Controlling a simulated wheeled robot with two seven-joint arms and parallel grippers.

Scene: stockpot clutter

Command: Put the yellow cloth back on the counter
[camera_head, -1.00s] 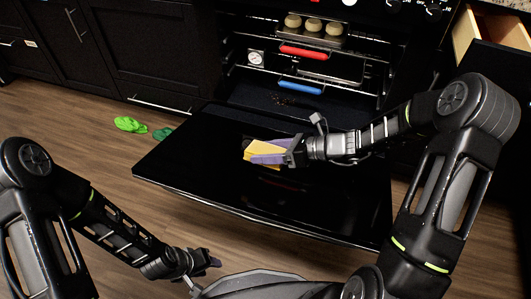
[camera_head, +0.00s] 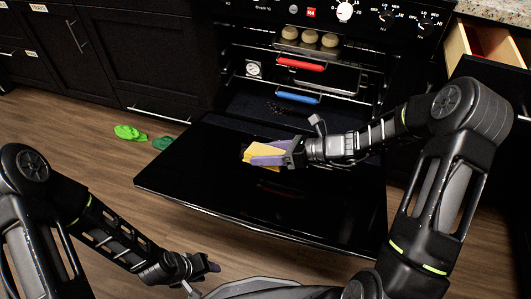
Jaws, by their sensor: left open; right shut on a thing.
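The yellow cloth (camera_head: 262,148) shows as a yellow piece between the purple-padded fingers of my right gripper (camera_head: 264,155). The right gripper is shut on it and is held above the open oven door (camera_head: 270,200). Part of the cloth is hidden by the fingers. My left gripper (camera_head: 208,267) is low at the bottom of the view, empty and away from the cloth. A speckled stone counter (camera_head: 490,10) shows at the top right corner.
The oven holds racks with a red handle (camera_head: 302,64), a blue handle (camera_head: 298,97), a round gauge (camera_head: 254,68) and several round buns (camera_head: 310,36). An open wooden drawer (camera_head: 462,48) juts out at the right. Green cloths (camera_head: 130,132) lie on the floor at the left.

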